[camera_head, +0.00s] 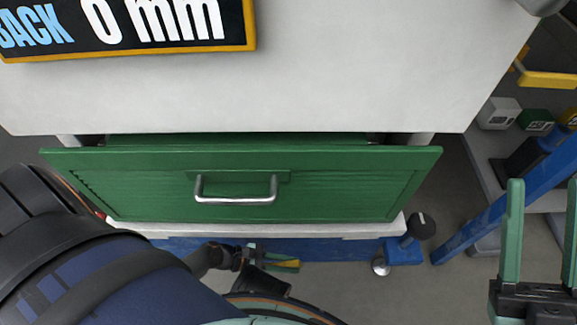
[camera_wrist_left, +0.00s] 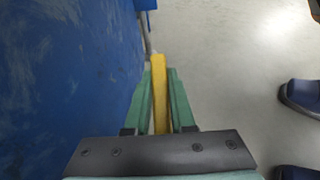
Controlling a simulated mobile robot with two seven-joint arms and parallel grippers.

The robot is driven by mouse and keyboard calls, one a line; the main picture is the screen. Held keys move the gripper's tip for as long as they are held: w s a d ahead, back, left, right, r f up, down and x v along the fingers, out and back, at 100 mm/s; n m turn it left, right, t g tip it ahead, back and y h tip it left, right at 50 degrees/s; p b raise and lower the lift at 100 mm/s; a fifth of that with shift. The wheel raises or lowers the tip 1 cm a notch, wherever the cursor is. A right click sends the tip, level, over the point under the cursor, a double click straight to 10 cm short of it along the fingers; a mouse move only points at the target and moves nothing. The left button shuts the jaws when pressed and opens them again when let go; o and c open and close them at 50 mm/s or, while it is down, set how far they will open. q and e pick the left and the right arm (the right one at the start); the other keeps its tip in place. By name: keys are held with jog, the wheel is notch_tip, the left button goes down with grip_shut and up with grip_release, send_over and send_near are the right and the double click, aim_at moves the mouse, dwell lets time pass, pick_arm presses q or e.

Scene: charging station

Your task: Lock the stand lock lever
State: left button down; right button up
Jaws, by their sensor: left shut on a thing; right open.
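The yellow lever (camera_wrist_left: 159,80) lies between the two green fingers of my left gripper (camera_wrist_left: 160,85) in the left wrist view. The fingers are shut on it, and its end sticks out past the fingertips. The lever runs along a scuffed blue panel (camera_wrist_left: 65,80). In the head view my left gripper (camera_head: 278,263) is low, below the green drawer, with a bit of the yellow lever (camera_head: 288,264) showing at it. My right gripper (camera_head: 543,195) is open and empty at the right edge, with two green fingers apart. The lever's mount is not clearly visible.
A green drawer (camera_head: 150,185) with a metal handle (camera_head: 236,200) stands slightly out under a white top (camera_head: 300,90). A blue foot (camera_head: 403,252) with a black knob (camera_head: 422,226) is right of my left gripper. A blue beam (camera_head: 500,205) slants at the right. Grey floor is clear between.

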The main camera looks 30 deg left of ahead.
pick_arm(q)
jog(key=shift+a, duration=0.1)
jog(key=shift+s+a+r+t+h, duration=0.15)
jog(key=shift+a+r+t+h, duration=0.15)
jog(key=shift+r+h, duration=0.2)
jog(key=shift+s+a+r+t+h, duration=0.15)
jog(key=shift+r+t+h, duration=0.25)
jog(key=shift+h, duration=0.2)
jog(key=c, duration=0.8)
grip_release()
jog(key=shift+o, duration=0.2)
jog(key=v, duration=1.2)
jog(key=shift+a, duration=0.2)
jog(key=shift+s, duration=0.1)
